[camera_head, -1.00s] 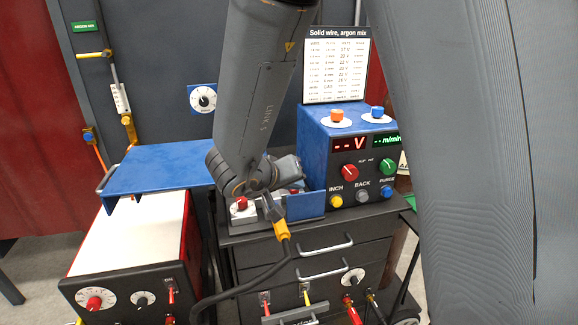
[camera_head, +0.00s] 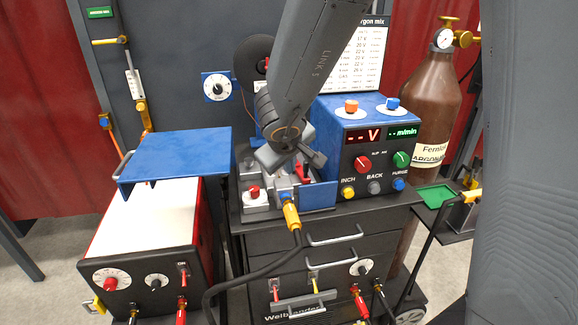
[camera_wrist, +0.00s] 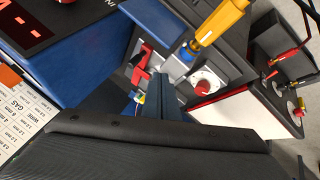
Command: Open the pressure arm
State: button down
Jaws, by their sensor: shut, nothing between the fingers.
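The pressure arm looks like the red lever (camera_head: 302,173) in the open wire-drive bay beside the blue feeder box. In the wrist view the red lever (camera_wrist: 141,70) stands just left of my fingers, with a narrow gap seeming to separate them. My gripper (camera_wrist: 164,84) is shut and empty, pointing down into the bay. In the head view, my wrist hangs over the bay and hides part of the drive, and the fingertips cannot be made out clearly. A red knob (camera_head: 253,191) on a pale block sits at the bay's left; it also shows in the wrist view (camera_wrist: 206,87).
The blue feeder box (camera_head: 360,115) stands right of the bay. A blue flap (camera_head: 318,196) borders its front. A yellow cable connector (camera_head: 291,214) juts out forward. A blue shelf (camera_head: 175,158) over a red-sided machine is at left. A brown gas cylinder (camera_head: 425,110) stands at right.

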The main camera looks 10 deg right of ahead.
jog(key=b+x, duration=0.2)
jog(key=x, duration=0.3)
jog(key=shift+f, duration=0.1)
jog(key=shift+w+d+r, duration=0.1)
jog(key=shift+w+d, duration=0.4)
jog(key=shift+d, duration=0.35)
jog(key=shift+w+d+r, duration=0.1)
jog(key=shift+w+d, duration=0.45)
jog(key=shift+d, duration=0.25)
jog(key=shift+d, duration=0.1)
